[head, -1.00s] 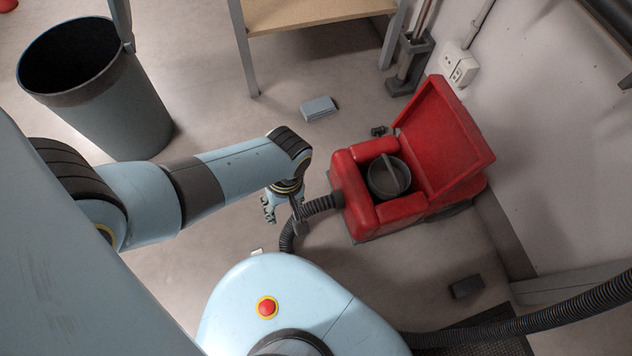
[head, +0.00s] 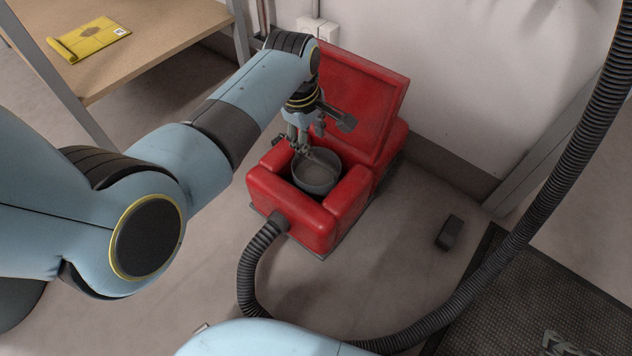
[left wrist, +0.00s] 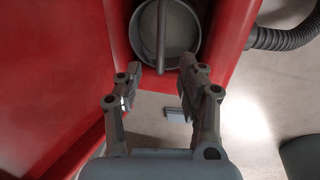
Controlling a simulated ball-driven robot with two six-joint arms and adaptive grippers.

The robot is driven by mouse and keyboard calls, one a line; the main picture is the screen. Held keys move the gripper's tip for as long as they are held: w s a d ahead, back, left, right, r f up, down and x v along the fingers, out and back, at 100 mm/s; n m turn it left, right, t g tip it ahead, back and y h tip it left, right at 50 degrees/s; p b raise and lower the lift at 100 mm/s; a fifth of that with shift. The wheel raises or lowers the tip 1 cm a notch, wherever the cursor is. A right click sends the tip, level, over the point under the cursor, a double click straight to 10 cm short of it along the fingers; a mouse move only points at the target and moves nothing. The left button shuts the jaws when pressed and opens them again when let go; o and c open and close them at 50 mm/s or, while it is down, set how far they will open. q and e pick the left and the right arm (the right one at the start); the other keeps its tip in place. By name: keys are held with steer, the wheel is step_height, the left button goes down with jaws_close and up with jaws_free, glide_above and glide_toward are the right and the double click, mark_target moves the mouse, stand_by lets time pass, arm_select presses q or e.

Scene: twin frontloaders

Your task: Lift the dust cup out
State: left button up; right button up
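The dust cup (head: 318,180) is a grey round cup with a bar handle across its top. It sits in the well of the red vacuum body (head: 335,213), whose red lid (head: 358,95) stands open behind it. My left gripper (head: 322,138) is above the cup, open and empty. In the left wrist view the open fingers (left wrist: 158,73) point towards the cup (left wrist: 180,32), and the bar handle (left wrist: 161,38) lines up with the gap between them. Contact does not show. A grey jointed piece at the bottom right edge may be my right gripper (head: 562,343), mostly cut off.
A ribbed hose (head: 250,275) runs from the vacuum's front across the floor. A small dark block (head: 449,232) lies right of the vacuum, near a dark mat (head: 545,290). A wooden table (head: 150,45) with a yellow packet (head: 90,40) stands at upper left. The wall is close behind the lid.

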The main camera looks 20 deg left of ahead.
mark_target(316, 159)
arm_select(q)
steer(key=shift+w+d+f+b, duration=0.15)
steer(key=shift+f+b, duration=0.3)
steer(key=shift+f, duration=0.35)
steer(key=shift+w+a+f+b, duration=0.1)
steer(key=shift+f+b, duration=0.35)
steer(key=shift+f, duration=0.35)
arm_select(e)
steer(key=shift+w+f+t, duration=0.15)
steer(key=shift+f+t, duration=0.55)
steer(key=shift+f, duration=0.1)
steer(key=shift+w+f+t, duration=0.1)
steer(key=shift+f+t, duration=0.6)
steer(key=shift+f, duration=0.1)
arm_select(q)
steer(key=shift+d+f+b, duration=0.15)
steer(key=shift+f+b, duration=0.55)
steer(key=shift+f, duration=0.1)
steer(key=shift+w+f+b, duration=0.15)
steer(key=shift+f+b, duration=0.65)
steer(key=shift+w+d+f+b, duration=0.1)
steer(key=shift+w+f+b, duration=0.1)
steer(key=shift+f+b, duration=0.65)
arm_select(e)
steer(key=w+a+r+n+t+y, duration=0.1)
steer(key=w+r+t, duration=0.6)
steer(key=r+t, duration=0.2)
steer(key=shift+a+r+y, duration=0.15)
steer(key=shift+a+y, duration=0.15)
steer(key=shift+a, duration=0.1)
